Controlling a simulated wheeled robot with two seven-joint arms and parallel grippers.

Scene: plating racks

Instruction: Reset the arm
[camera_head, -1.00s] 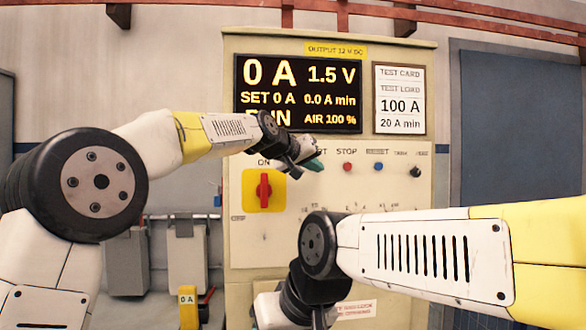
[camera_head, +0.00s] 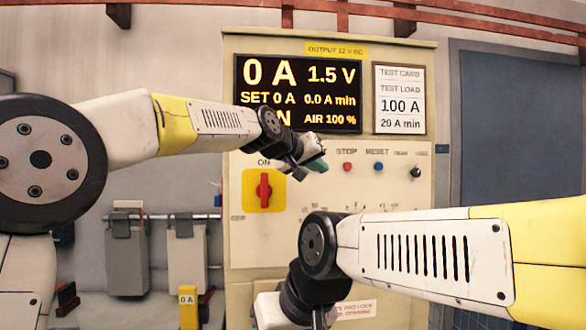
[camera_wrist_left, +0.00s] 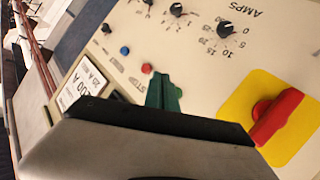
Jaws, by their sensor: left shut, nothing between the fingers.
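My left gripper (camera_head: 316,164) is in front of the cream control cabinet (camera_head: 330,222), just below the display (camera_head: 298,92) and above right of the red rotary switch (camera_head: 264,190) on its yellow plate. Its greenish fingertips are together with nothing between them. In the left wrist view the green fingers (camera_wrist_left: 163,95) show beside the STOP button (camera_wrist_left: 146,69). I cannot tell whether they touch the panel. My right arm (camera_head: 420,255) crosses the lower right of the head view. Its gripper is out of the frame.
The display reads 0 A and 1.5 V. A test card (camera_head: 400,99) reads 100 A, 20 A min. A RESET button (camera_head: 378,167) and a black knob (camera_head: 415,172) sit right of STOP.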

